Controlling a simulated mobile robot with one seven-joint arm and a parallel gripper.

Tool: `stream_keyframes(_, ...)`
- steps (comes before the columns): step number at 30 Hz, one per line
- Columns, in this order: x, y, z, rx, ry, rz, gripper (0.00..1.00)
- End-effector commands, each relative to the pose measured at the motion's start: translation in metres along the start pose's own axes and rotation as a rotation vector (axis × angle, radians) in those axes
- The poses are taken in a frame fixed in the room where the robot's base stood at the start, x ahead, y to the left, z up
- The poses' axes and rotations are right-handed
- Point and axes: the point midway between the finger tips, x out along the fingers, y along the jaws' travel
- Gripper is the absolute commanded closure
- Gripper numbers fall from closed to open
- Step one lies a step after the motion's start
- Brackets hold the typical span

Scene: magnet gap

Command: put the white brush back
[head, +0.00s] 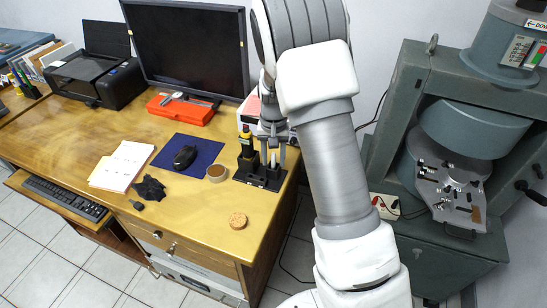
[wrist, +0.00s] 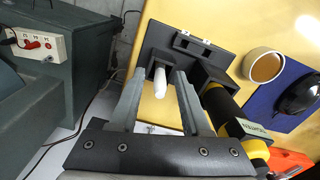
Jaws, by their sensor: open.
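The white brush (wrist: 160,82) shows in the wrist view as a short white piece at a black holder (wrist: 165,42) on the desk. Its far end meets a black block of the holder; how deep it sits there I cannot tell. My gripper (wrist: 159,76) is open, with one finger on each side of the brush and visible gaps between. In the head view my gripper (head: 272,157) points down over the black holder (head: 258,183) at the desk's right end. The brush is hard to make out there between the fingers.
A yellow and black bottle (head: 246,145) stands in the holder close left of my gripper. A brown-topped cup (head: 216,173), a mouse (head: 185,157) on a blue mat and a cork disc (head: 237,220) lie nearby. The monitor (head: 190,45) stands behind.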

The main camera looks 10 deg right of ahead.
Motion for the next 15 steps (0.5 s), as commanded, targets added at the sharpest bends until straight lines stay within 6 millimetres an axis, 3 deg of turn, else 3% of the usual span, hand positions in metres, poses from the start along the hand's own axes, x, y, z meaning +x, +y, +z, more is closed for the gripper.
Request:
stream_keyframes(5,-0.008,0.000,-0.001,0.000,0.002,-0.001,0.53)
stream_keyframes(15,-0.078,-0.001,-0.001,-0.001,0.004,-0.002,0.53)
